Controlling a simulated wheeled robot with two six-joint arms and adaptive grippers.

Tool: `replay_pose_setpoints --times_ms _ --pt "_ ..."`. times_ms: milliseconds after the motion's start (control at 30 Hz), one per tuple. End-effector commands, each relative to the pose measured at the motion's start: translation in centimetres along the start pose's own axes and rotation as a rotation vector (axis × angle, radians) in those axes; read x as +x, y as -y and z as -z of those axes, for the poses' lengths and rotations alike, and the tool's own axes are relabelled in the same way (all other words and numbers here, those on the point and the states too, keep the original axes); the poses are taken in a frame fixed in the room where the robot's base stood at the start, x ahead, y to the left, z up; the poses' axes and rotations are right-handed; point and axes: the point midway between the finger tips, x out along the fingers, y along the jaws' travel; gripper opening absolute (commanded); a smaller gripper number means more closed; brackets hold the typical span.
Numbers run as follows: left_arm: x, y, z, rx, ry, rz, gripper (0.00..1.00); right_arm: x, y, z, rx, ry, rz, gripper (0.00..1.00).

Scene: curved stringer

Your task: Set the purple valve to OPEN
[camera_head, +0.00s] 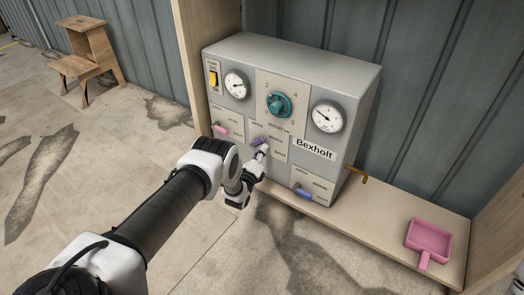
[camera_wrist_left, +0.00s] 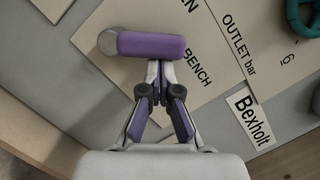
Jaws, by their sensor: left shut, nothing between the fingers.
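The purple valve (camera_head: 256,141) is a lever on the front of a grey Bexholt panel box. In the left wrist view the purple handle (camera_wrist_left: 151,44) runs right from its round grey hub, toward the space between the part-hidden OPEN label and the BENCH label (camera_wrist_left: 196,68). The OPEN label (camera_head: 257,123) shows at the upper left of its plate in the head view. My left gripper (camera_head: 262,151) is at the valve; in the wrist view its fingers (camera_wrist_left: 160,72) are shut and empty, close against the handle's lower side. Contact is not clear.
The panel box (camera_head: 330,75) also carries a pink lever (camera_head: 220,129), a blue lever (camera_head: 304,193), a teal knob (camera_head: 279,104) and two gauges. It stands on a wooden shelf (camera_head: 375,222) with a pink dustpan (camera_head: 430,240) at right. A wooden step stool (camera_head: 88,60) stands far left.

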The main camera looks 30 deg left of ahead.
Motion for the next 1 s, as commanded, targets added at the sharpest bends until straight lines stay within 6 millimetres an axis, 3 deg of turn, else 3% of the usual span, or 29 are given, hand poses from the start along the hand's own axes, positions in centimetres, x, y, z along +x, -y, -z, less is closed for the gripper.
replay_pose_setpoints --times_ms 300,700,1000 --pt "0.4 1.0 -1.8 -0.291 0.001 -0.074 0.0 -2.5 0.0 0.0 0.0 0.0 0.0 0.4" --pt "0.8 1.1 -3.3 -0.603 0.001 -0.151 0.0 -4.0 0.0 0.0 0.0 0.0 0.0 0.4" --pt "0.9 0.9 -3.9 -0.609 0.0 -0.153 0.0 -4.4 0.0 0.0 0.0 0.0 0.0 0.4"
